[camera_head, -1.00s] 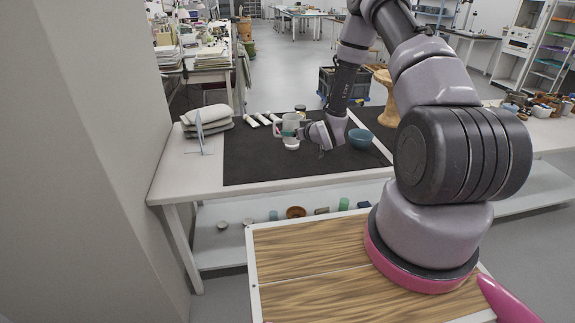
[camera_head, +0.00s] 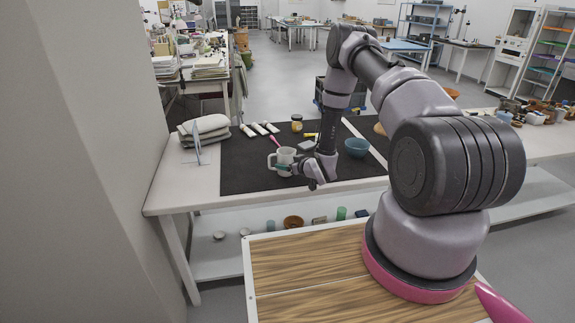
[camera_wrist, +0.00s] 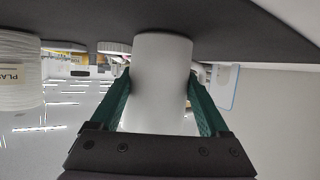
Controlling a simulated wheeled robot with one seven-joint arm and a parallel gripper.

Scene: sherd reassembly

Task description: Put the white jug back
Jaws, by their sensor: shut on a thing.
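The white jug (camera_head: 285,156) is over the front part of the dark mat (camera_head: 245,176) in the head view, about upright, with its handle on the left. My gripper (camera_head: 285,168) reaches it from the right and is shut on its body. In the wrist view my gripper (camera_wrist: 160,100) has its green fingers on both sides of the smooth white jug (camera_wrist: 161,75). The wrist picture is upside down, with the mat at the top. I cannot tell whether the jug's base touches the mat.
A blue bowl (camera_head: 356,147) stands right of my gripper. White tubes (camera_head: 259,128), a jar (camera_head: 297,124) and a pink tool (camera_head: 275,141) lie behind the jug. Grey cushions (camera_head: 205,127) and a clear upright stand (camera_head: 197,148) are at left. The mat's left front is clear.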

